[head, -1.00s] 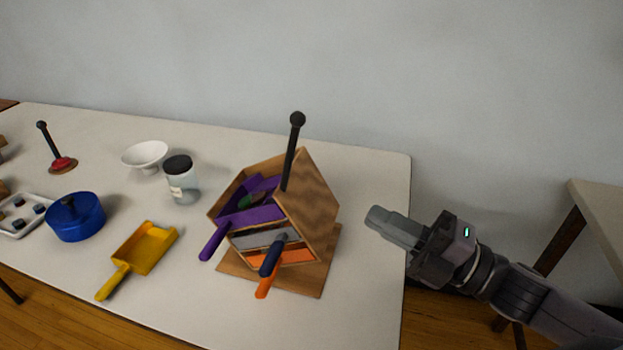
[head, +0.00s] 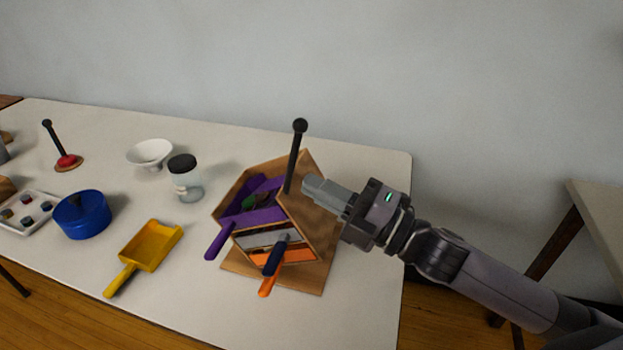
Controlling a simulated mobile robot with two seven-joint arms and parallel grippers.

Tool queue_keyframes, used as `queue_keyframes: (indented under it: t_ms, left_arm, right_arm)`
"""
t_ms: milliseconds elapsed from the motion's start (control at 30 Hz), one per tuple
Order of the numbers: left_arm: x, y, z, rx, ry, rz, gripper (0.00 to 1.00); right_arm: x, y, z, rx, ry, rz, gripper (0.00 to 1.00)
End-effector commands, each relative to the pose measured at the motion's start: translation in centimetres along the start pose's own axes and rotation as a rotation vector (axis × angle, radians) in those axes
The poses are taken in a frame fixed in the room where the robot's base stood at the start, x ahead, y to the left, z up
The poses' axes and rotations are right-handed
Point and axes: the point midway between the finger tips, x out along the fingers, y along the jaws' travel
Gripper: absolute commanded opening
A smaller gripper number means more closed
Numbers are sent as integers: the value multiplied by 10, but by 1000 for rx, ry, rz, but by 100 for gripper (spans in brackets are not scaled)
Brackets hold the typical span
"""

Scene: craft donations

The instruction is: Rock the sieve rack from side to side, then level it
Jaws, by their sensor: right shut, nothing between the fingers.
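The sieve rack, a wooden box on a flat wooden base (head: 300,283), stands on the table with a black ball-topped handle (head: 296,150) rising from it. The box (head: 318,232) looks tilted on its base. It holds purple, grey and orange pieces with handles sticking out at the front. My right gripper (head: 306,187) is shut and empty. Its fingertips are at the upper right side of the box, close to the lower end of the handle; whether they touch I cannot tell. My left gripper is not in view.
A red-based plunger-like tool (head: 66,161) and a tray (head: 42,219) are farther left. The table's right end is clear.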

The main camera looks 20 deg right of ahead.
Motion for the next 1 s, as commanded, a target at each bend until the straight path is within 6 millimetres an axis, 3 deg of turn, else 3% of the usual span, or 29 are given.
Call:
queue_keyframes:
  t_ms: [200,633,1000]
  left_arm:
    - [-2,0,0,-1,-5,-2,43]
    - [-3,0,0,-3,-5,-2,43]
    - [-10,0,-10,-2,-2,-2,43]
  right_arm:
    - [15,0,0,1,0,0,0]
    - [17,0,0,1,0,0,0]
    - [34,5,-3,0,0,2,0]
